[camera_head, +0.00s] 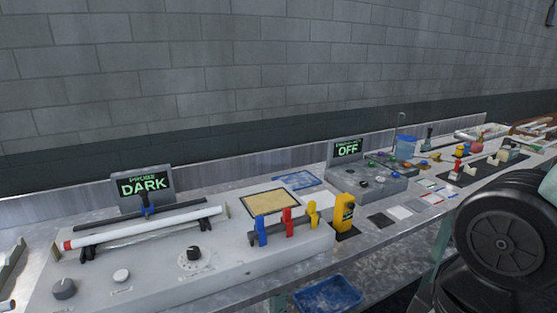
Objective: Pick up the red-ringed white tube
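The red-ringed white tube (150,228) lies at the left of the bench. It rests across two black supports on a grey console (215,272), with its red ring at its left end. A thin dark rod (140,215) lies just behind it. My gripper is not in view. A black part of my own body fills the right side and hides some of the bench there.
A sign reading DARK (143,187) stands behind the tube. Blue, red and yellow clamps (287,225) and a yellow meter (343,213) stand to its right. A grey box (367,183) sits farther right. A blue bin (328,296) is below the bench.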

